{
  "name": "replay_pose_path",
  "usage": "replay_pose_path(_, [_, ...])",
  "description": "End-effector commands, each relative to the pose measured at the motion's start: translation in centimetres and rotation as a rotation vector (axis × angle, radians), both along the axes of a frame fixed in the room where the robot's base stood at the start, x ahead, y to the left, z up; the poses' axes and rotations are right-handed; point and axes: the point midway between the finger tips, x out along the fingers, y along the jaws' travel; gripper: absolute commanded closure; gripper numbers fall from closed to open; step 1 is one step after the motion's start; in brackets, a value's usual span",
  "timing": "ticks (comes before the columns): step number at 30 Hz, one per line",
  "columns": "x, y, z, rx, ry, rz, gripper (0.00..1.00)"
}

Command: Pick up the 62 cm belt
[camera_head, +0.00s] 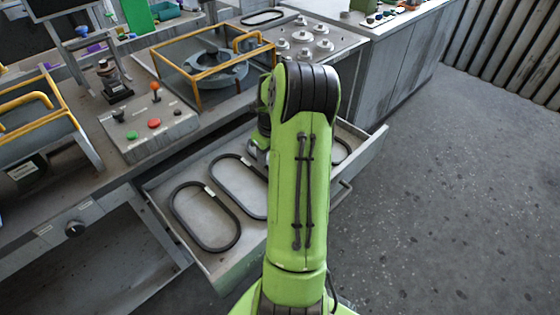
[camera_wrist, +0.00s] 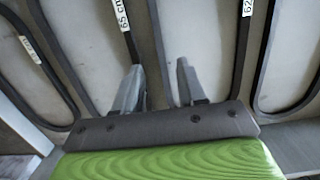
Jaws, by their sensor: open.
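The 62 cm belt (camera_wrist: 239,55) is a dark loop flat on the drawer floor. Its white tag, cut off by the wrist view's top edge, reads "62" on the right strand. My gripper (camera_wrist: 159,82) is open and empty. The left strand of this belt runs between its fingers in the picture; the right finger is over the inside of the loop. The lower end of the loop is hidden behind my gripper. I cannot tell whether the fingers touch the belt. In the head view my arm hides most of that area.
The belt tagged "65 cm" (camera_wrist: 132,45) lies close to the left finger. Another belt (camera_head: 236,228) lies further left, and one (camera_wrist: 270,60) to the right. The open drawer's walls (camera_head: 377,148) surround them. The bench above holds a control box (camera_head: 150,130) and a yellow-framed fixture (camera_head: 198,98).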

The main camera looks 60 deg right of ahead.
Motion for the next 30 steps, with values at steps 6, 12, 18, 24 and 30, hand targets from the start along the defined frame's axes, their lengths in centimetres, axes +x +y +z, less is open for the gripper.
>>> replay_pose_path(6, [0.4,-0.3,-4.1,0.002,0.001,0.001,0.60])
replay_pose_path(12, [0.4,-0.3,-4.0,0.000,0.000,0.001,0.61])
replay_pose_path(18, [0.4,-0.3,-3.9,0.001,0.000,0.001,0.92])
replay_pose_path(24, [0.4,-0.3,-3.9,0.001,0.000,0.001,1.00])
replay_pose_path(30, [0.4,-0.3,-3.8,0.000,0.000,0.001,1.00])
